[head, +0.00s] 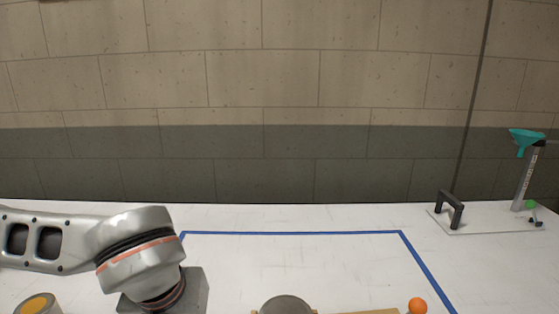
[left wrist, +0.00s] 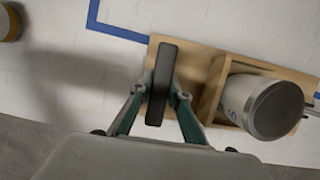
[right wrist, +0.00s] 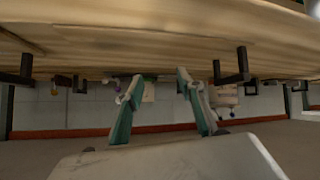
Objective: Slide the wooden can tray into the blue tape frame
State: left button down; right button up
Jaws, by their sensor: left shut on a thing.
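In the left wrist view the wooden can tray (left wrist: 206,68) lies on the white table, with a large grey-topped can (left wrist: 262,105) in one compartment. My left gripper (left wrist: 160,92) is shut on the tray's dark upright handle (left wrist: 161,75). A corner of the blue tape frame (left wrist: 118,33) shows just beyond the tray. In the head view the frame's far edge (head: 300,232) is clear; its near part is out of view, and only the can's top (head: 285,304) and a strip of wood (head: 375,312) show at the bottom. My right gripper (right wrist: 160,80) is open and empty.
A yellow-topped can (head: 37,304) stands at the lower left. An orange ball (head: 417,305) is at the lower right. The frame's far area is bare.

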pick_arm(q)
jog(key=shift+m, duration=0.4)
pick_arm(e)
jog(key=shift+w, duration=0.2)
